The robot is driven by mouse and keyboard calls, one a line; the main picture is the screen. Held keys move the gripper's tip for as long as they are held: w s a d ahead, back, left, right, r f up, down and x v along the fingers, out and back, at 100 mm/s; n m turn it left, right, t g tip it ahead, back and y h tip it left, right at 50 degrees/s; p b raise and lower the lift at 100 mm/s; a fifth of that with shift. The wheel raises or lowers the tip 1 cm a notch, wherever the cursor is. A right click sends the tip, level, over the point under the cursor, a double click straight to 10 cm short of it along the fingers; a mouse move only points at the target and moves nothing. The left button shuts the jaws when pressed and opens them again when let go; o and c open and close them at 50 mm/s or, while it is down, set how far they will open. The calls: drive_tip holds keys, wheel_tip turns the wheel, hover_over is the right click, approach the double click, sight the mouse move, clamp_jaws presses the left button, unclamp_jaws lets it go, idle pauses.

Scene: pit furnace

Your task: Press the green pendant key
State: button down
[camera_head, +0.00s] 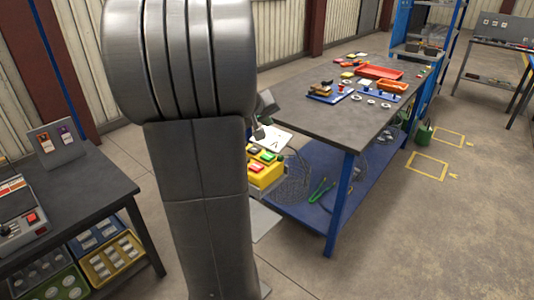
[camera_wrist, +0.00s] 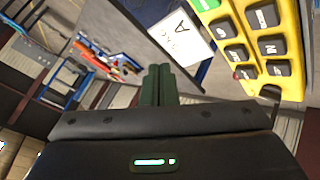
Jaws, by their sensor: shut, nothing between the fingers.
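The yellow pendant (camera_head: 270,180) is beside the left end of the long bench in the head view, partly behind my arm. Its green key (camera_head: 268,157) shows on its top face, near red and black keys. In the wrist view the yellow pendant (camera_wrist: 291,35) fills the upper right, with several dark keys. The green key (camera_wrist: 206,4) is cut by the top edge of that view. My gripper (camera_wrist: 158,72) is shut and empty, its dark fingers together, to the left of and apart from the key in the picture. In the head view my arm hides most of the gripper.
A white sheet marked A (camera_wrist: 181,38) lies between my fingers and the pendant in the wrist view. The long bench (camera_head: 335,115) holds trays and small parts. A dark table (camera_head: 85,195) stands at the left.

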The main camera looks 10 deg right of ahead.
drive_tip(key=shift+f, duration=0.15)
drive_tip(key=b, duration=0.5)
hover_over(267, 158)
wheel_tip(267, 158, down, 7)
drive_tip(key=shift+w+r, duration=0.1)
drive_tip(key=shift+w, duration=0.05)
drive_tip(key=shift+f+b, duration=0.9)
drive_tip(key=shift+b, duration=0.15)
drive_tip(key=shift+f, duration=0.15)
idle(0.9)
drive_tip(key=shift+f+b, duration=0.3)
drive_tip(key=shift+b, duration=0.35)
drive_tip(key=shift+f+b, duration=0.4)
drive_tip(key=shift+b, duration=0.15)
idle(0.3)
drive_tip(key=shift+r, duration=0.15)
idle(0.3)
drive_tip(key=shift+r+p, duration=0.6)
drive_tip(key=shift+r, duration=0.1)
drive_tip(key=shift+r, duration=0.1)
